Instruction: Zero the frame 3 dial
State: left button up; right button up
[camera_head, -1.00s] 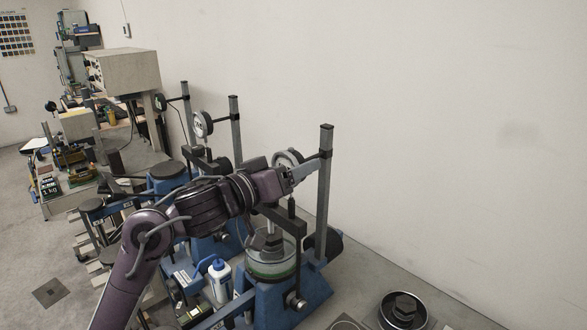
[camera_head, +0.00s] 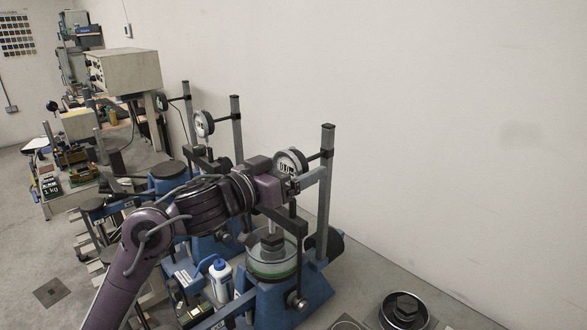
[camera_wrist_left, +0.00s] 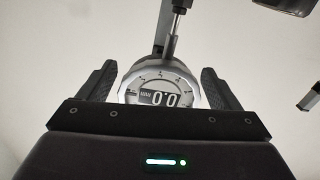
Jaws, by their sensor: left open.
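The nearest frame's dial (camera_head: 291,162) is a round grey gauge, clamped to an upright post (camera_head: 326,185) above a glass-walled cell (camera_head: 272,257). My left gripper (camera_head: 303,183) is open just below and beside the dial in the head view. In the left wrist view the dial face (camera_wrist_left: 160,92) sits between the two spread dark fingers. Its digital display seems to read 0.0, with small marks beside it too fine to read. The gripper body hides the dial's lower edge. I cannot tell whether the fingers touch it. My right gripper is not in view.
Two more frames with dials stand behind; one dial (camera_head: 204,123) shows clearly. A white bottle with a blue cap (camera_head: 220,279) stands by the nearest frame's blue base (camera_head: 290,300). A round dark pan with a weight (camera_head: 404,312) is at lower right. The wall side is clear.

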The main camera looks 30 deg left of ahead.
pick_arm(q)
jog(key=shift+s+a, duration=0.1)
jog(key=shift+s, duration=0.1)
jog(key=b+v, duration=0.2)
jog(key=v, duration=0.5)
jog(key=shift+s, duration=0.2)
dwell(0.4)
